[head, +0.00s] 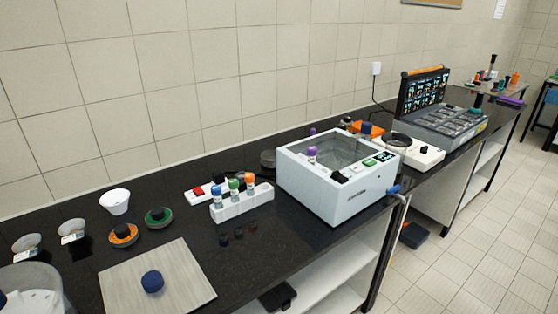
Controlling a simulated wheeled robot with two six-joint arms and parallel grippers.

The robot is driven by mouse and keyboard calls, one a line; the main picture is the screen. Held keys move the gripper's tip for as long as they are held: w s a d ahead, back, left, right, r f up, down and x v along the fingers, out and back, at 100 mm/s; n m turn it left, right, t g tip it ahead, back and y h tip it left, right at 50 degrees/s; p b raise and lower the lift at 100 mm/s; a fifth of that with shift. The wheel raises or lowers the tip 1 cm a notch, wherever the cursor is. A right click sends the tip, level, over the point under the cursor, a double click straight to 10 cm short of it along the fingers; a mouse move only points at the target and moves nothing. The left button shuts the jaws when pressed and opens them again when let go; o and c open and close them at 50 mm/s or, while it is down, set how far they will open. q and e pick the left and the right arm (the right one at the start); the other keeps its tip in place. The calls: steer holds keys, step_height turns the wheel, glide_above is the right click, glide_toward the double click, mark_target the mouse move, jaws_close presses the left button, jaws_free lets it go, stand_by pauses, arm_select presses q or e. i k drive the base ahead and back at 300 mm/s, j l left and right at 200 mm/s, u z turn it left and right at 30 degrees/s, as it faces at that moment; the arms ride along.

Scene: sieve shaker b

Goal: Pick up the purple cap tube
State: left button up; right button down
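A tube with a purple cap (312,151) shows inside the white box-shaped machine (330,200), near the left of its open or clear-topped well. Its lower part is hidden or blurred by the well. A second small purple top (312,131) shows behind the machine's back edge; what it belongs to is hidden. Neither of my grippers is in view.
A white rack (243,207) with blue, green and orange capped tubes stands left of the machine. A pale board (183,291) with a blue round piece (153,281) lies in front. A white balance-like device (425,156) and an open case (440,124) stand to the right.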

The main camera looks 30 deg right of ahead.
mark_target(312, 151)
steer(key=i+l+u, duration=0.1)
steer(key=l+u, duration=0.3)
steer(key=l, duration=0.5)
steer(key=l+u, duration=0.4)
steer(key=l, duration=0.55)
